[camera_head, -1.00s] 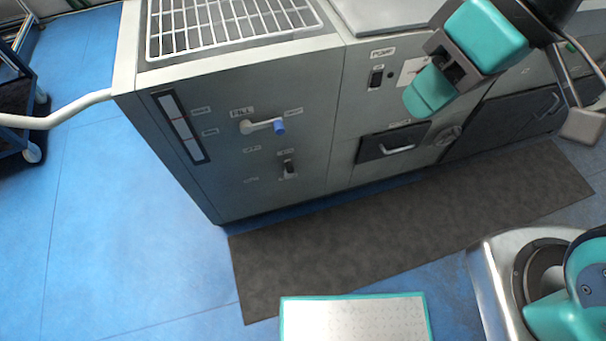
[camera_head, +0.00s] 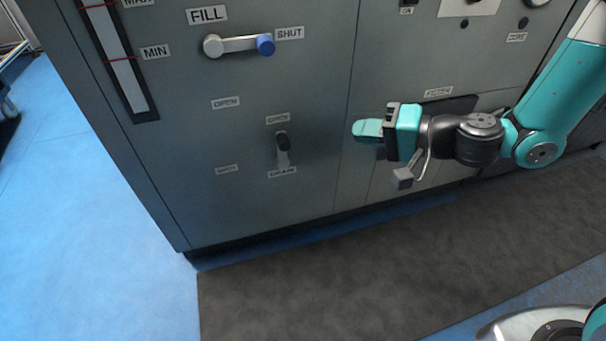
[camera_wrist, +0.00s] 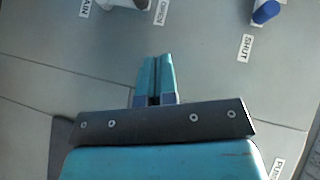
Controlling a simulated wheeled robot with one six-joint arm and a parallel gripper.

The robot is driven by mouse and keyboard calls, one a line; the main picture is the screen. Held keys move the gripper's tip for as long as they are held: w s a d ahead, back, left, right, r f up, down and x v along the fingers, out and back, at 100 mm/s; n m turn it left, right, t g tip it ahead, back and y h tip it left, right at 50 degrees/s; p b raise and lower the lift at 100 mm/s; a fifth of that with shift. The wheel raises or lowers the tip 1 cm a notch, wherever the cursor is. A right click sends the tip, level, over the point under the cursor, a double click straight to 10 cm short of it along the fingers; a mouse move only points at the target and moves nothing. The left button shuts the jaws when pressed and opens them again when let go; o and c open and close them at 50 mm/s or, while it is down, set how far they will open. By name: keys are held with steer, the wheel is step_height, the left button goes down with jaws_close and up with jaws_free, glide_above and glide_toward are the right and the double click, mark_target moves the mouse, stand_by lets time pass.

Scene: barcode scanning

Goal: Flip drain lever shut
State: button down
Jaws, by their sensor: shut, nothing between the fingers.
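The drain lever (camera_head: 283,150) is on the grey cabinet front, low and left of centre in the head view. It is a short grey lever with a black tip, pointing up toward a small label. At the top edge of the wrist view, the part-cropped drain lever (camera_wrist: 128,3) shows between the DRAIN label (camera_wrist: 85,8) and the OPEN label (camera_wrist: 162,12). My gripper (camera_head: 355,129) is shut and empty, right of the lever and apart from it, fingers pointing left along the panel. The teal fingertips (camera_wrist: 158,58) are together in the wrist view.
The fill lever (camera_head: 238,45) with a blue knob sits above, pointing right to SHUT. A level gauge (camera_head: 118,60) is at the panel's left. A dark drawer front (camera_head: 455,107) is behind my wrist. A dark mat (camera_head: 330,285) lies on the blue floor.

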steer(key=shift+m+t, duration=0.7)
steer(key=f, duration=0.1)
steer(key=w+d+f, duration=0.1)
steer(key=f+b, duration=0.1)
steer(key=shift+w+d+f, duration=0.15)
steer(key=shift+f, duration=0.2)
steer(key=b, duration=0.5)
glide_above(284, 154)
steer(key=f+v, duration=0.1)
steer(key=v, duration=0.4)
steer(key=shift+s+d+f, duration=0.1)
steer(key=shift+s+f, duration=0.05)
steer(key=shift+f, duration=0.65)
steer(key=shift+s+f, duration=0.1)
steer(key=shift+f, duration=0.75)
steer(key=shift+p, duration=0.3)
